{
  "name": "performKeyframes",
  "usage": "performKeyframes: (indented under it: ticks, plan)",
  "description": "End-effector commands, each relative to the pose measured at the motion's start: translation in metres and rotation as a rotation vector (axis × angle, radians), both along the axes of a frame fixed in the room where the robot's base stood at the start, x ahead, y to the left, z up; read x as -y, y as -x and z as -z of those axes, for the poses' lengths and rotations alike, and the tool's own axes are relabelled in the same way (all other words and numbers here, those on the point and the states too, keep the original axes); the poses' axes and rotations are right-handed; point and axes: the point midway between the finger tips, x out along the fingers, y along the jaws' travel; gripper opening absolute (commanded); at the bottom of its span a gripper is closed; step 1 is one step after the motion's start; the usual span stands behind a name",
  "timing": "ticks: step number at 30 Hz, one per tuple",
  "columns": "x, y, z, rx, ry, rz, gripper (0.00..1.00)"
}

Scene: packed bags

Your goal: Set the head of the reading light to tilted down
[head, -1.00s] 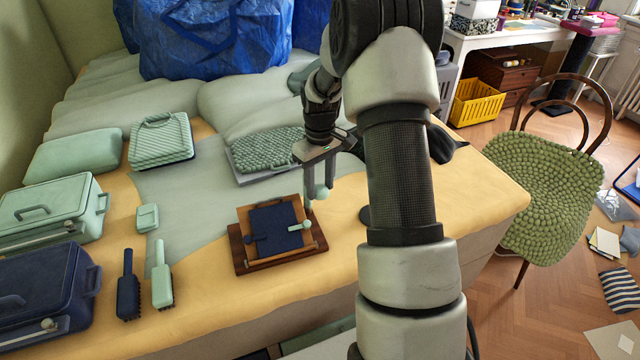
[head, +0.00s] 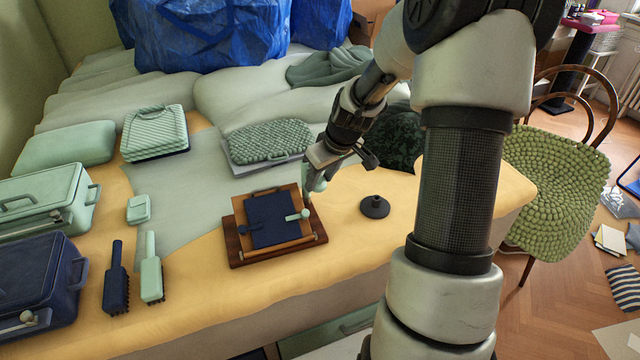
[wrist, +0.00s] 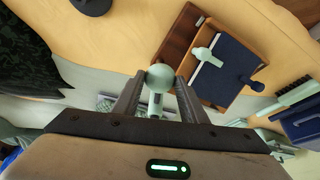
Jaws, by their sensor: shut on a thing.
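My gripper (head: 316,181) is just behind the right end of a wooden stand, above the bed's edge. In the wrist view, my gripper (wrist: 158,95) has a mint-green piece with a ball-shaped end (wrist: 159,76) between its two fingers. The piece looks like the reading light's head, and it also shows in the head view (head: 319,184). Its lower part and any joint are hidden by my fingers, so its tilt cannot be told. A dark round base with a short stub (head: 375,207) stands apart to the right.
A woven green case (head: 268,141) lies behind. Two brushes (head: 151,269) (head: 115,278) and cases are at left. A chair (head: 550,190) stands right of the bed.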

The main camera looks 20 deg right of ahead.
Motion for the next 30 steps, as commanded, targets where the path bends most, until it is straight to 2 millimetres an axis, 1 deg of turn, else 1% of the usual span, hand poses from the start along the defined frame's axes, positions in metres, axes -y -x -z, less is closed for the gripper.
performKeyframes:
  ticks: [1, 12, 28, 29, 30]
  plan:
    - [0.0024, 0.0015, 0.0066, 0.023, -0.007, 0.006, 0.16]
    - [0.0009, 0.0003, 0.0085, 0.141, -0.043, 0.002, 0.16]
    - [-0.0002, -0.0001, 0.0072, 0.159, -0.048, -0.001, 0.16]
    - [-0.0002, -0.0001, 0.0072, 0.159, -0.048, -0.001, 0.42]
    - [-0.0003, -0.0002, 0.0071, 0.159, -0.048, -0.001, 0.49]
